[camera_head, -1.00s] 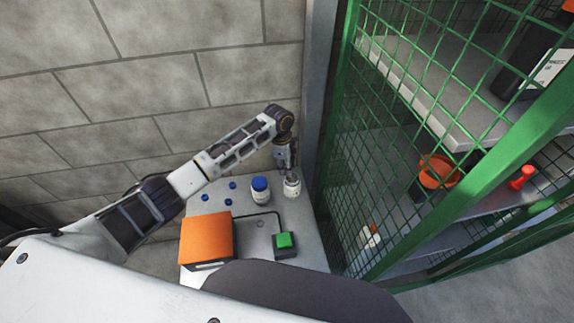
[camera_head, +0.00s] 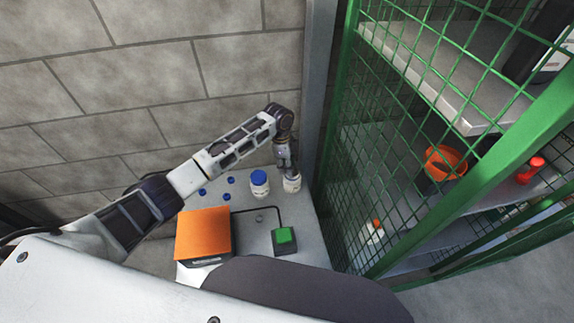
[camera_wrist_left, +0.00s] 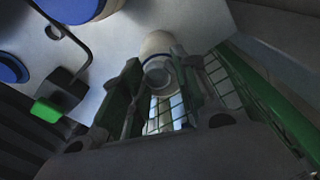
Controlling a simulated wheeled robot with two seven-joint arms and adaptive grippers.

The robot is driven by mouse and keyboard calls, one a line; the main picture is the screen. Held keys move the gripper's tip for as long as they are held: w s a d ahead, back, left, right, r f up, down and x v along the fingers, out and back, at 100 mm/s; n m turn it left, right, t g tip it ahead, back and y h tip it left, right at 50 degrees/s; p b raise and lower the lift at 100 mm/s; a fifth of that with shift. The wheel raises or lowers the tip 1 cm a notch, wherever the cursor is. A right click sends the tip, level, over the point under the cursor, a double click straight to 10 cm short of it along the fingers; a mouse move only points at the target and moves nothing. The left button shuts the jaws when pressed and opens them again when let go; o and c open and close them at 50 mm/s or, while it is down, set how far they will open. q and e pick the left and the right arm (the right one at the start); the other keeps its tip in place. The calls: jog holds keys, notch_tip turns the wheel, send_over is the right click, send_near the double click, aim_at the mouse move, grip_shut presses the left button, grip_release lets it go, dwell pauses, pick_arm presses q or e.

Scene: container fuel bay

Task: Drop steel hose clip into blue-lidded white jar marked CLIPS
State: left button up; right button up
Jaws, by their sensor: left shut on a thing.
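The white jar with a blue lid (camera_head: 260,185) stands on the bench; its label is too small to read, and its lid also shows in the left wrist view (camera_wrist_left: 72,8). A second white jar (camera_head: 293,185) stands to its right, its top partly hidden. My left gripper (camera_head: 289,170) points down over this second jar. In the left wrist view the fingers (camera_wrist_left: 159,85) are shut on a small grey ring-like piece (camera_wrist_left: 160,76), apparently the steel hose clip, in front of the jar's white body (camera_wrist_left: 157,45). Whether it touches the jar I cannot tell. My right gripper is not in view.
Several small blue caps (camera_head: 230,180) lie left of the jars. An orange block (camera_head: 203,235) and a box with a green top (camera_head: 284,238) stand nearer me. A green mesh cage (camera_head: 350,150) with shelves closes the right side; a block wall (camera_head: 150,80) stands behind.

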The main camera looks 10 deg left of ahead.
pick_arm(q)
jog(key=o, duration=0.8)
notch_tip(320, 180, up, 12)
jog(key=a, duration=0.1)
jog(key=shift+a, duration=0.2)
dwell(0.5)
jog(key=shift+s+f, duration=0.1)
jog(key=shift+s, duration=0.05)
dwell(0.7)
